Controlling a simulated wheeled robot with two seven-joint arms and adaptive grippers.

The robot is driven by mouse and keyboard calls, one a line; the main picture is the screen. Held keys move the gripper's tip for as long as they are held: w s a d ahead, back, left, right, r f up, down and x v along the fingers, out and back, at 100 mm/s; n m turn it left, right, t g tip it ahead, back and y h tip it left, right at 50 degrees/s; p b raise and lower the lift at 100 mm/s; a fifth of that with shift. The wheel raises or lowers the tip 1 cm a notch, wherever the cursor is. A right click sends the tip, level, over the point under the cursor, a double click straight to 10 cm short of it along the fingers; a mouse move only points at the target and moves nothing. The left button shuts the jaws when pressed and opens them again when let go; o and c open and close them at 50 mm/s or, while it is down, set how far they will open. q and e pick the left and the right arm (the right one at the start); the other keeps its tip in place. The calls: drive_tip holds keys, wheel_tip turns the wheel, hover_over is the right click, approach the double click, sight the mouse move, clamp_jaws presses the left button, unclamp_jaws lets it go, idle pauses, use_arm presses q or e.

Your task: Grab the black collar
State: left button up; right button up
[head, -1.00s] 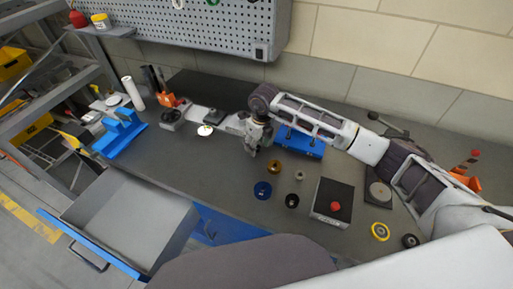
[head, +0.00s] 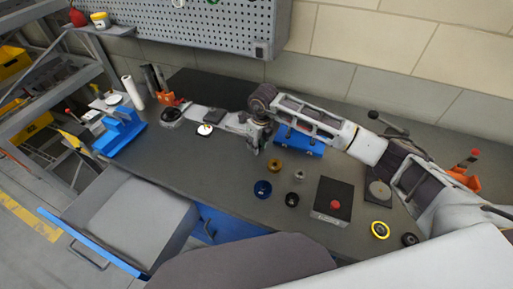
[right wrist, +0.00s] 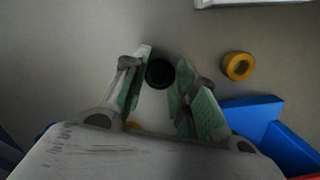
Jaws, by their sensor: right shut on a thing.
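The black collar (right wrist: 159,73) shows in the right wrist view as a small dark round piece between the green-padded fingers. My right gripper (right wrist: 160,85) is shut on it. In the head view my right gripper (head: 257,150) points down over the bench, left of the blue box. There the collar is hidden or too small to make out in the gripper. My left gripper is not in view.
On the bench (head: 220,170) stand a gold ring (head: 275,167), a blue ring (head: 262,188), a black ring (head: 292,199) and a red-button box (head: 333,200). A blue box (head: 300,143) is right of the gripper.

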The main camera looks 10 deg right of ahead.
drive_tip(key=shift+r, duration=0.8)
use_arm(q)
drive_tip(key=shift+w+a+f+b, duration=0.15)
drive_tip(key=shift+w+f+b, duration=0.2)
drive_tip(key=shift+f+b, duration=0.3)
use_arm(e)
wheel_tip(320, 180, up, 8)
drive_tip(key=shift+r, duration=0.25)
